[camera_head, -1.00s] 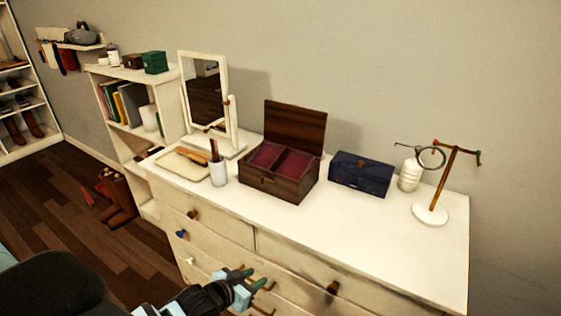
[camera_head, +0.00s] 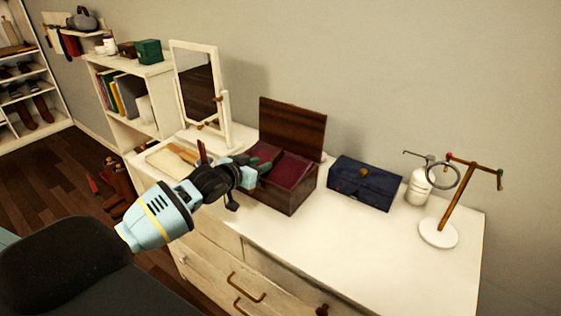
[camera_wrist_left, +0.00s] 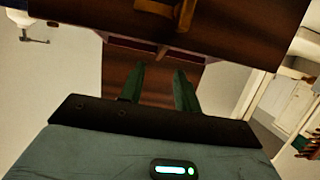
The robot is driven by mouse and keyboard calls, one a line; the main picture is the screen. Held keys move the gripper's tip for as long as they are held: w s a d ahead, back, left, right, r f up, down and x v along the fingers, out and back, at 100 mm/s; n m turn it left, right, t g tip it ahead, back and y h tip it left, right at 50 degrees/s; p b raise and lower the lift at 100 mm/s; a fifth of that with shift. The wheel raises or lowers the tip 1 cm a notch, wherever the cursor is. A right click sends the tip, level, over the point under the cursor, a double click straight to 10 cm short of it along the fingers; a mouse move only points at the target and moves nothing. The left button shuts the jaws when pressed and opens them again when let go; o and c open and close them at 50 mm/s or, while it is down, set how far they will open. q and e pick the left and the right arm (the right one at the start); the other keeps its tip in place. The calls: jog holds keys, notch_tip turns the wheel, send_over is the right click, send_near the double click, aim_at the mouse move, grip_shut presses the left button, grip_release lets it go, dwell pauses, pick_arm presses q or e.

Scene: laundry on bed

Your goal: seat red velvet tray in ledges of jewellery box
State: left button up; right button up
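The dark wooden jewellery box (camera_head: 283,196) stands on the dresser with its lid (camera_head: 292,128) raised. Its inside shows red velvet (camera_head: 290,169); I cannot tell a separate tray from the lining. In the left wrist view the box front (camera_wrist_left: 235,25) with its latch fills the top, with a narrow red strip (camera_wrist_left: 130,43) and a small wooden divider below it. My left gripper (camera_head: 264,160) is at the box's left part, covering some of the opening. Its two green fingers (camera_wrist_left: 160,88) are apart with nothing visible held between them. My right gripper is out of view.
A blue box (camera_head: 365,184) stands right of the jewellery box, then a white bottle and a jewellery stand (camera_head: 440,232). A mirror (camera_head: 197,90) stands behind left, with a flat tray (camera_head: 165,162) before it. The dresser's front right (camera_head: 380,250) is clear.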

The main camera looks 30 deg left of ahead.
aim_at(272, 160)
pick_arm(q)
jog(key=shift+x, duration=1.05)
jog(key=shift+w, duration=0.1)
jog(key=shift+w+f, duration=0.1)
jog(key=shift+w, duration=0.05)
jog(key=x, duration=0.2)
jog(key=b+x, duration=0.1)
jog(key=x, duration=0.1)
jog(key=shift+f, duration=0.25)
jog(key=shift+w, duration=0.3)
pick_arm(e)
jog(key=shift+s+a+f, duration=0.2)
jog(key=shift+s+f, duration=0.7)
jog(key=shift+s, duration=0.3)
pick_arm(q)
jog(key=shift+c, duration=0.3)
